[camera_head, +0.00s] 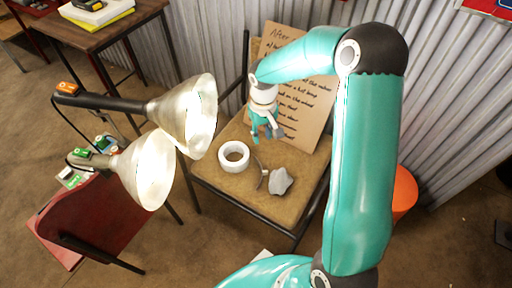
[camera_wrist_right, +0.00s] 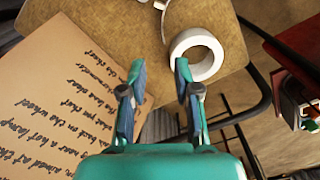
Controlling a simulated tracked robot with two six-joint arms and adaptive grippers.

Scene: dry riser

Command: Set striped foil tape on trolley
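A white tape roll (camera_head: 237,168) lies flat on the brown seat of a dark-framed chair (camera_head: 205,170). I cannot make out stripes on it. It also shows in the right wrist view (camera_wrist_right: 213,68), beyond the fingers and to their right. My right gripper (camera_head: 266,134) points down over the seat, behind and right of the roll in the head view. Its fingers (camera_wrist_right: 160,70) are apart with nothing between them. The right fingertip overlaps the roll's near edge in the wrist view, but I cannot tell contact. My left gripper is out of view. I cannot identify a trolley.
A grey star-shaped piece (camera_head: 281,181) lies on the seat, right of the roll. A handwritten cardboard sign (camera_head: 308,70) leans at the seat's back. Two lit lamps (camera_head: 184,115) stand left, near a red chair (camera_head: 85,220). A wooden table (camera_head: 125,22) is at upper left.

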